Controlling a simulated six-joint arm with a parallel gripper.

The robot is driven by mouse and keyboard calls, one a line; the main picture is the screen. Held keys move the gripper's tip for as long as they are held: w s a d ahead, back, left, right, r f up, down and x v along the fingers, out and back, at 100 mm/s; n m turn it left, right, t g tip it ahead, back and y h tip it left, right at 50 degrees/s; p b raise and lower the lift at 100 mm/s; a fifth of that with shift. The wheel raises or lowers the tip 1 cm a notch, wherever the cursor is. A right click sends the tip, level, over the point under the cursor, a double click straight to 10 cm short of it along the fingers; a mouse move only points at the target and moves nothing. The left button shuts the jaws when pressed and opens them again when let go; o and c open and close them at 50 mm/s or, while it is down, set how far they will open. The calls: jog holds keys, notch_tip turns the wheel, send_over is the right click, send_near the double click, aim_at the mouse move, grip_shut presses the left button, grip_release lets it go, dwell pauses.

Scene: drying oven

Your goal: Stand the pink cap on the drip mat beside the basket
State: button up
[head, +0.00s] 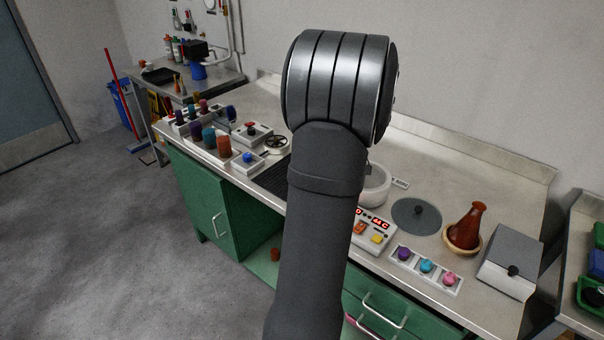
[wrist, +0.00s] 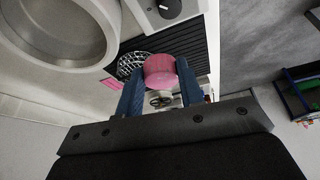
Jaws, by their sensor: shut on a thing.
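In the wrist view, my gripper (wrist: 159,78) has its two blue fingers shut on the pink cap (wrist: 160,66). The cap's round pink end faces the camera, with a paler part beyond it. The black ribbed drip mat (wrist: 192,42) lies beyond the cap; I cannot tell how large the gap is. The wire basket (wrist: 130,64) is on the mat, just left of the cap in the picture. In the head view, my arm hides the gripper, the held cap and the basket. Part of the drip mat (head: 272,178) shows left of my arm.
A white round vessel (wrist: 58,28) stands near the gripper. A white strip (head: 427,270) holds purple, blue and pink pieces. A brown flask (head: 466,228) and a grey box (head: 511,259) stand at right. Bottles (head: 223,146) and control boxes (head: 252,132) crowd the left counter.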

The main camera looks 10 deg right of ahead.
jog(key=shift+s+a+f, duration=0.2)
jog(key=shift+s+a, duration=0.4)
jog(key=shift+s, duration=0.1)
jog(key=w+a+f, duration=0.2)
jog(key=a, duration=0.1)
jog(key=w+a+f, duration=0.2)
jog(key=a, duration=0.1)
jog(key=w+a+f, duration=0.2)
jog(key=a+f, duration=0.1)
jog(key=shift+w+a, duration=0.1)
jog(key=shift+w, duration=0.15)
jog(key=shift+f, duration=1.95)
jog(key=o, duration=0.9)
jog(key=shift+f, duration=0.1)
jog(key=shift+o, duration=0.2)
jog(key=v, duration=1.2)
jog(key=shift+r, duration=0.2)
